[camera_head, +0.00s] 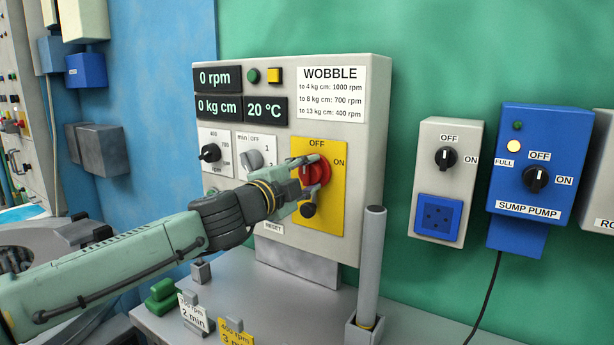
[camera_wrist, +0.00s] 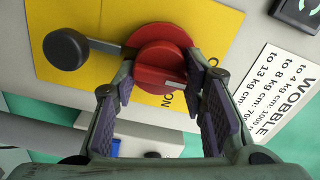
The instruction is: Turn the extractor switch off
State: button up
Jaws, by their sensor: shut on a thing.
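A red rotary switch (camera_head: 318,172) sits on a yellow plate (camera_head: 334,215) on the grey control box, with OFF above it and ON to its right. No extractor label is readable. My gripper (camera_head: 312,174) is shut on the red switch, one finger on each side. In the wrist view, the fingers of my gripper (camera_wrist: 164,72) flank the red switch (camera_wrist: 160,50). The gripper partly hides the switch in the head view.
A black knob (camera_head: 308,210) sticks out just below the red switch. Two smaller dials (camera_head: 210,153) are left of it. An upright grey post (camera_head: 370,262) stands in front, right of the box. A white switch box (camera_head: 427,185) and blue sump pump box (camera_head: 518,180) hang further right.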

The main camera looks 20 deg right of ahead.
jog(key=o, duration=1.2)
jog(key=shift+c, duration=0.2)
jog(key=shift+a, duration=0.1)
jog(key=v, duration=1.2)
